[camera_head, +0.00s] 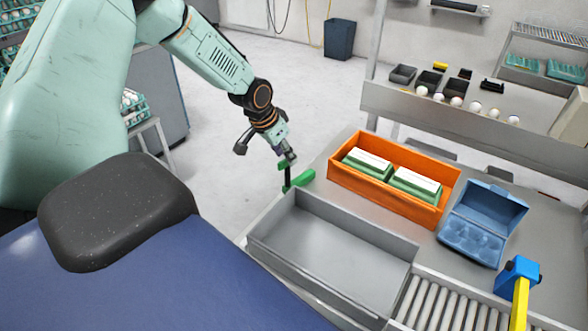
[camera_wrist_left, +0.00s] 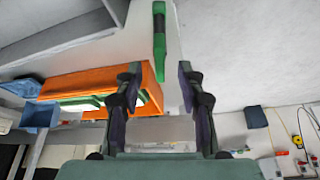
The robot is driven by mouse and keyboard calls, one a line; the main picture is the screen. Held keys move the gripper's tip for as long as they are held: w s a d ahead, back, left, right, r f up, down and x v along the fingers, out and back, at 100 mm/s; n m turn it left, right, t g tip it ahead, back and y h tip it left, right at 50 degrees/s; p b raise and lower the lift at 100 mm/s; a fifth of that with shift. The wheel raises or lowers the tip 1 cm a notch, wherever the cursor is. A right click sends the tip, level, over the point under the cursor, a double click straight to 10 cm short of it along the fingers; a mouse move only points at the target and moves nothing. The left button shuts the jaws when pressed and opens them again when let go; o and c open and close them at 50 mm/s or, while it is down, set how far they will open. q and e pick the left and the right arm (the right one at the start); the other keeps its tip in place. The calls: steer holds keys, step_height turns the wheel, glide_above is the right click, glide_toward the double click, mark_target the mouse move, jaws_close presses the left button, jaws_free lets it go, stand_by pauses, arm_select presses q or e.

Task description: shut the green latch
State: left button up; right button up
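The green latch (camera_head: 301,180) is at the back left corner of the workbench, beside the grey tray. A dark upright piece shows under its green part. My left gripper (camera_head: 287,157) is just above and beside the latch in the head view. In the left wrist view the latch (camera_wrist_left: 159,38) appears as a green bar with a dark middle, beyond the fingertips and lined up with the gap between them. The two fingers of my left gripper (camera_wrist_left: 157,85) are apart with nothing between them. Contact with the latch cannot be told. My right gripper is not in view.
A grey tray (camera_head: 290,258) lies in front of the latch. An orange box (camera_head: 340,178) with green-and-white cartons stands to its right, then an open blue egg carton (camera_head: 484,222). A blue-and-yellow device (camera_head: 520,285) and rollers (camera_head: 440,305) are at front right. Open floor lies left.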

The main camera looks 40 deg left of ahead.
mark_target(291, 183)
arm_select(q)
steer(key=shift+w+a+f+b, duration=0.15)
steer(key=shift+f+b, duration=0.25)
steer(key=shift+f, duration=0.25)
steer(key=shift+s+a+f+b, duration=0.1)
steer(key=shift+f+b, duration=0.3)
steer(key=shift+f, duration=0.2)
steer(key=shift+w+d+f+b, duration=0.3)
steer(key=shift+w+f+b, duration=0.25)
steer(key=shift+f, duration=0.1)
steer(key=shift+w+d+f+b, duration=0.25)
steer(key=shift+w+f+b, duration=0.15)
steer(key=shift+f+b, duration=0.2)
steer(key=shift+w+f, duration=0.15)
steer(key=shift+f, duration=0.2)
steer(key=shift+a+f+b, duration=0.3)
steer(key=shift+f+b, duration=0.15)
steer(key=shift+b, duration=0.15)
steer(key=shift+w+d, duration=0.25)
steer(key=shift+d, duration=0.05)
steer(key=shift+c, duration=0.2)
steer(key=shift+s+a, duration=0.25)
steer(key=c, duration=0.5)
steer(key=shift+w+d, duration=0.1)
steer(key=shift+w, duration=0.05)
jaws_close()
